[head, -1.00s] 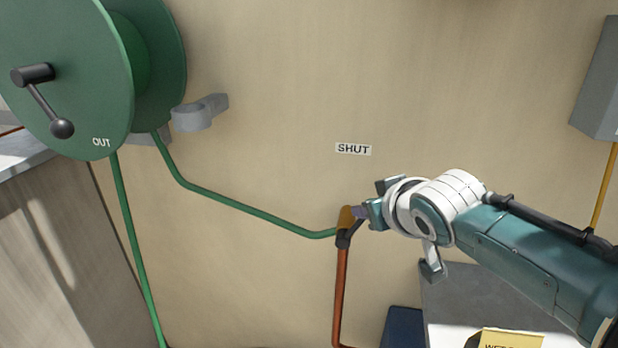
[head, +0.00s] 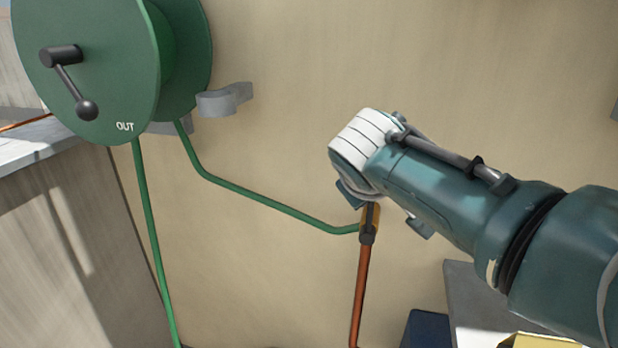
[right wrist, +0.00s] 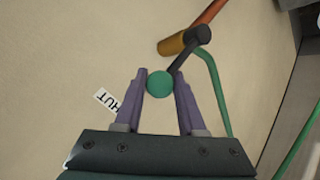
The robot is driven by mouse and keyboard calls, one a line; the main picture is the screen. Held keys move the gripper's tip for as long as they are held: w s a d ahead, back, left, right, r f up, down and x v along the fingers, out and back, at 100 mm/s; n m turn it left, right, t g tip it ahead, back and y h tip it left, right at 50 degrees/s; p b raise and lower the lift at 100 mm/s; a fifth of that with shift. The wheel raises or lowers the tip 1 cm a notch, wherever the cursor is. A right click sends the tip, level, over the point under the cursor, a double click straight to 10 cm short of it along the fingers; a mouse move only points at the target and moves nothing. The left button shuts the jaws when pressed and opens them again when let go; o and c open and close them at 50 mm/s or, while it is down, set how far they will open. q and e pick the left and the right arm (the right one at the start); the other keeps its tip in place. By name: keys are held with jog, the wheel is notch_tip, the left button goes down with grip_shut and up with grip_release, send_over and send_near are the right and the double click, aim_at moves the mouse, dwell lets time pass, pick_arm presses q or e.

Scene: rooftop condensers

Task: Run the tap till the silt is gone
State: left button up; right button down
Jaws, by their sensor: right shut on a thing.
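The tap is a brass valve (head: 377,222) with a dark lever (head: 368,224), on top of a copper pipe (head: 361,290) against the beige wall. In the right wrist view the brass body (right wrist: 172,45) and the dark lever (right wrist: 186,55) show, with a round green knob (right wrist: 159,83) at the lever's end. My right gripper (right wrist: 160,84) is shut on this knob, one finger at each side. In the head view my right wrist hides the fingers and knob. The SHUT label shows partly in the right wrist view (right wrist: 110,103). My left gripper is out of view.
A green hose reel (head: 85,60) marked OUT, with a crank, hangs upper left. One green hose (head: 270,204) runs to the tap; another (head: 150,235) drops down. A grey bracket (head: 222,100) sits on the wall. A blue box (head: 426,330) and a yellow thing (head: 540,342) are below right.

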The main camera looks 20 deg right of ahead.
jog(key=shift+s+f, duration=0.1)
jog(key=shift+f, duration=0.05)
jog(key=c, duration=1)
grip_release()
jog(key=o, duration=0.5)
jog(key=shift+s+a+r+p, duration=0.25)
jog(key=shift+r+p, duration=0.15)
jog(key=shift+r, duration=0.1)
jog(key=p+v, duration=0.2)
jog(key=v, duration=0.6)
jog(key=shift+s+a+r, duration=0.2)
jog(key=shift+s, duration=0.1)
